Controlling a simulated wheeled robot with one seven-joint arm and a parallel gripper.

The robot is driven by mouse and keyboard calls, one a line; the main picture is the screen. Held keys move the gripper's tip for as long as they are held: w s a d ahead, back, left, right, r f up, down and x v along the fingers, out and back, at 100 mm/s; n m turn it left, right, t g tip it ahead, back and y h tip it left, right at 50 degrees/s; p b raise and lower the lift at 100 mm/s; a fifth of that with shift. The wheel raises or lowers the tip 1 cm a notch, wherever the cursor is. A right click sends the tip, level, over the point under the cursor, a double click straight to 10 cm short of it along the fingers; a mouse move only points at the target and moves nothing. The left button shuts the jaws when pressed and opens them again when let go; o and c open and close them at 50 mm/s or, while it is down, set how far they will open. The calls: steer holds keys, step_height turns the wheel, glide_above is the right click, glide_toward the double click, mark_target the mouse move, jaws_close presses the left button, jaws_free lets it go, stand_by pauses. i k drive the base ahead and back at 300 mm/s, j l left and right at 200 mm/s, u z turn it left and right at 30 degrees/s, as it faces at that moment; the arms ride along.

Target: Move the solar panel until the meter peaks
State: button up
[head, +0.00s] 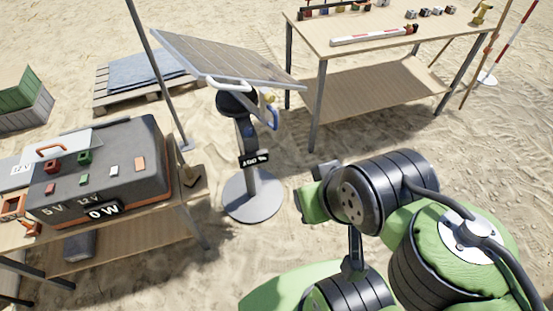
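The solar panel (228,60) is a dark, tilted rectangle with a pale frame, on a grey post (247,150) with a round base (252,196). A white handle (228,84) and a blue handle (273,117) are at its near edge. A small black display (254,160) on the post is too small to read surely. The meter (104,211) reads "0 W" on the front of a dark grey box at the left. The green end part of my arm, seemingly my gripper (314,195), is right of the post and apart from the panel. Its fingers cannot be made out.
The grey box (100,150) sits on a wooden table (196,196) at the left. A thin pole (160,75) stands between it and the panel. Another table (385,45) with small objects is at the back right. Sand lies open between the post and that table.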

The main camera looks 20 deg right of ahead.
mark_target(213, 62)
steer(key=i+l, duration=0.1)
steer(key=i, duration=0.35)
steer(key=i+l, duration=0.15)
steer(key=i, duration=0.25)
steer(key=i+l, duration=0.1)
steer(key=i, duration=0.35)
